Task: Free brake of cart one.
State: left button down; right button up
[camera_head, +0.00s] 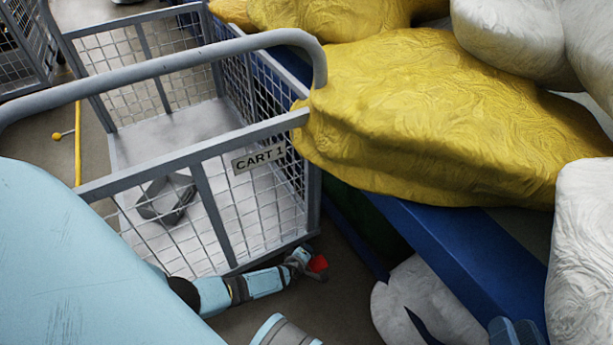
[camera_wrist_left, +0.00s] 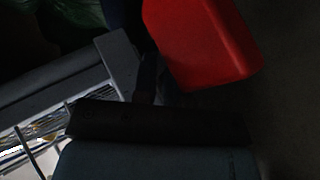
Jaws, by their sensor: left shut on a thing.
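A small red brake piece (camera_head: 318,263) is low by the cart's near right corner. My left arm reaches past the cart's front, and its gripper (camera_head: 303,262) is shut on the red piece. In the left wrist view the red brake piece (camera_wrist_left: 205,42) is large and close beside the dark gripper parts, and the view is too dark to show the finger contact clearly. A grey cart bar (camera_wrist_left: 75,78) is at its left.
A dark grey object (camera_head: 166,198) lies inside the cart. Big yellow sacks (camera_head: 440,115) and white sacks (camera_head: 520,40) rest on a blue frame (camera_head: 440,240) right of the cart. A white sack (camera_head: 430,300) is low beneath it. Some floor shows near the brake.

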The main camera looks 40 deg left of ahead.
pick_arm(q)
jog(key=shift+r, duration=0.15)
pick_arm(e)
jog(key=shift+s, duration=0.15)
jog(key=shift+r, duration=0.25)
pick_arm(q)
jog(key=c, duration=1.2)
grip_release()
pick_arm(e)
jog(key=shift+w+r, duration=0.2)
jog(key=shift+r, duration=0.05)
pick_arm(q)
jog(key=shift+o, duration=0.2)
